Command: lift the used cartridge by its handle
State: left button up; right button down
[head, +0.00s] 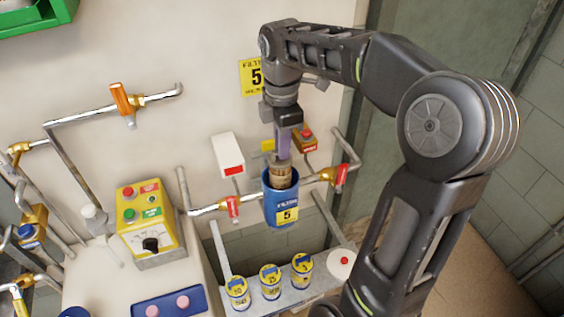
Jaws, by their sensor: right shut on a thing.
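The used cartridge (284,176) is brownish. Its upper part shows above the rim of the blue filter housing (281,205), which carries a yellow label with a 5; its lower part is hidden inside. My right gripper (283,152) points down from above, directly over the housing, and is shut on the cartridge's handle. The handle itself is mostly hidden by the fingers. The cartridge looks roughly upright. My left gripper is not in view.
Red-handled valves (233,207) sit on the pipes either side of the housing. A low shelf below holds several yellow-labelled cartridges (270,284) and a white disc (341,262). A yellow control box (147,225) stands left. A white box (229,155) is on the wall.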

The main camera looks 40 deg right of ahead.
notch_tip(320, 180, up, 6)
jog(key=shift+r+p, duration=0.1)
jog(key=shift+p, duration=1.15)
jog(key=shift+r+p, duration=0.75)
jog(key=shift+p, duration=0.05)
